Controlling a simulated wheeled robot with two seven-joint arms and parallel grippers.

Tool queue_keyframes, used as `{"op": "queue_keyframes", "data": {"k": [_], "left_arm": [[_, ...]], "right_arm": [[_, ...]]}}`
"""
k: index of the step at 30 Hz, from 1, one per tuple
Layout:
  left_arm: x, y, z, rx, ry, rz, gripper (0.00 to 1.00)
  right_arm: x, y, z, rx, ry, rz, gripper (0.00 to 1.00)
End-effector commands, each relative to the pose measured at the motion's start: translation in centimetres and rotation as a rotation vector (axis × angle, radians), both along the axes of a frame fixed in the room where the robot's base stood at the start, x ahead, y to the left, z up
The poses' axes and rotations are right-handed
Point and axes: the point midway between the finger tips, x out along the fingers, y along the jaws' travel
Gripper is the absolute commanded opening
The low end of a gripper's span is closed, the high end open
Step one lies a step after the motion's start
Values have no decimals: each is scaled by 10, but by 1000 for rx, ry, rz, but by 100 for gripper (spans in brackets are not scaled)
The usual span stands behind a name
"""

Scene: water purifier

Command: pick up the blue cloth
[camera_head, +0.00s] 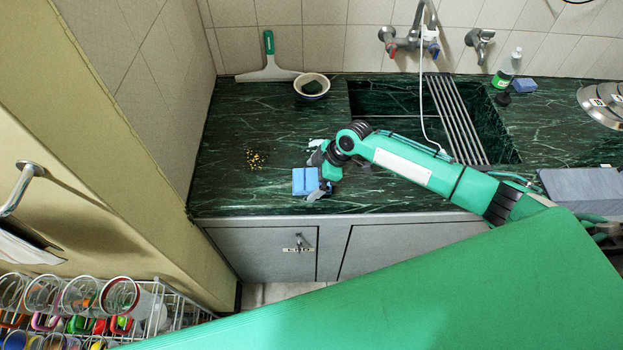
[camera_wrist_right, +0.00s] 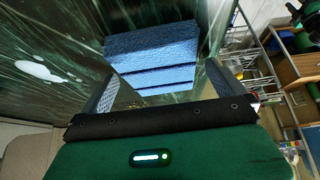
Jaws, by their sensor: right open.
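The blue cloth (camera_head: 304,181) lies folded on the dark green marble counter (camera_head: 225,185), near its front edge. My right gripper (camera_head: 318,176) is low over the counter at the right side of the cloth. In the right wrist view the layered blue cloth (camera_wrist_right: 150,50) fills the space ahead of and between the two spread fingers of the right gripper (camera_wrist_right: 157,88). The right gripper is open; I cannot tell whether its fingers touch the cloth. My left gripper is not in view.
A pile of yellow crumbs (camera_head: 255,159) lies left of the cloth. A bowl (camera_head: 312,87) and a green-handled squeegee (camera_head: 268,62) are at the back. The sink (camera_head: 385,101) and tap (camera_head: 408,42) are to the right. A tiled wall (camera_head: 165,90) bounds the counter's left.

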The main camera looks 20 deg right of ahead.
Motion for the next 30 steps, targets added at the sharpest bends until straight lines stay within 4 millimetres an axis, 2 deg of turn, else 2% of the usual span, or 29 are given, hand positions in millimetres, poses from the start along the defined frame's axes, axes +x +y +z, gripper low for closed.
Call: {"op": "queue_keyframes", "data": {"k": [12, 13, 18, 20, 30], "left_arm": [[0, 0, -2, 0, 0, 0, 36], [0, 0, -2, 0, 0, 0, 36], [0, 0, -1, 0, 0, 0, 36], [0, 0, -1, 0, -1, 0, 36], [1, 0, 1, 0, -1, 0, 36]], "right_arm": [[0, 0, -3, 0, 1, 0, 100], [0, 0, -3, 0, 1, 0, 98], [0, 0, -3, 0, 1, 0, 65], [0, 0, -3, 0, 1, 0, 55], [0, 0, 1, 0, 0, 0, 55]]}}
